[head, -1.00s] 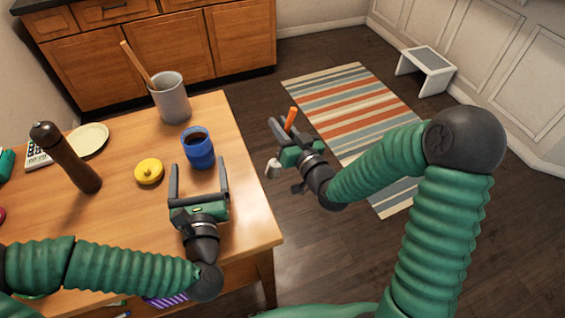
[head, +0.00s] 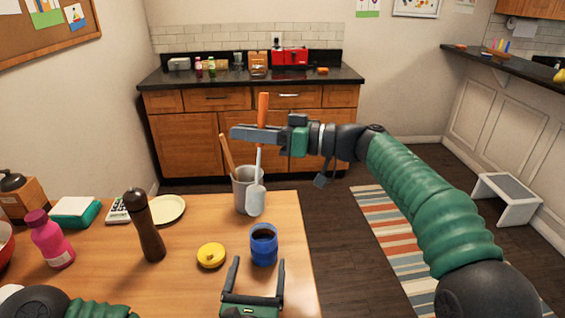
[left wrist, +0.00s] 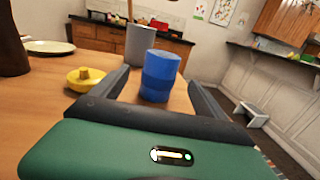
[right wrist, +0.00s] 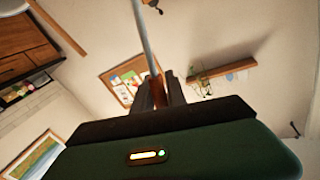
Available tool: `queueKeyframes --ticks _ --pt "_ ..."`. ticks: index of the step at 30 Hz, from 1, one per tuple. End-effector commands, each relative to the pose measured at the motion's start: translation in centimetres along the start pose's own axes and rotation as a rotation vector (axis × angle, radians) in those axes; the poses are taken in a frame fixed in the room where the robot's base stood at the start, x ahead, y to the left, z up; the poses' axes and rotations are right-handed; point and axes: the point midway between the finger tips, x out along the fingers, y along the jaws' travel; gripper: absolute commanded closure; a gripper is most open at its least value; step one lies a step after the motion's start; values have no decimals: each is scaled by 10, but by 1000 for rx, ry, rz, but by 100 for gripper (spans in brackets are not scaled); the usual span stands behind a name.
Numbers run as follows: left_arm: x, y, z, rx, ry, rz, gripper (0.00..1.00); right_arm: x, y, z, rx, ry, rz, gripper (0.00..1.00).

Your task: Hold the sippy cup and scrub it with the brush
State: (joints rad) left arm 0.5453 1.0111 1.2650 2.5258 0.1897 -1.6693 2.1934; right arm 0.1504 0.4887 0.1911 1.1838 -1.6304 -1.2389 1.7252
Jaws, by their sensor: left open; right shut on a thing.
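The blue sippy cup (head: 263,246) stands upright and uncovered near the table's right edge. Its yellow lid (head: 211,256) lies to its left. My left gripper (head: 259,263) is open just in front of the cup; in the left wrist view the cup (left wrist: 160,76) is ahead, between the finger directions. My right gripper (head: 236,133) is shut on the orange handle of the brush (head: 262,107), raised above the table. The brush's pale head (head: 256,200) hangs down, overlapping the grey container in view. Its shaft (right wrist: 141,30) shows in the right wrist view.
A grey container (head: 241,188) with a wooden-handled utensil stands behind the cup. A dark pepper mill (head: 146,228), a cream plate (head: 168,209) and a pink bottle (head: 50,240) stand to the left.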

Motion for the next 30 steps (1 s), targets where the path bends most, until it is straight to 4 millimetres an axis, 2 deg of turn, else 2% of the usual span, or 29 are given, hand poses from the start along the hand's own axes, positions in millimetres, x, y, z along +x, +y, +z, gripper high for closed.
queueKeyframes --ticks 5,15,18,23,30 --pt "15 0 0 -1 -1 2 16 2 -1 -6 2 4 13 100" --pt "90 0 0 0 -2 2 16 2 -1 -6 1 5 13 100" --pt "106 0 0 0 -1 1 16 2 -1 -6 1 6 13 100" --pt "119 0 0 0 0 0 16 2 -1 -6 1 6 13 100" --pt "120 0 0 1 0 -1 16 2 -1 -6 1 6 13 100"
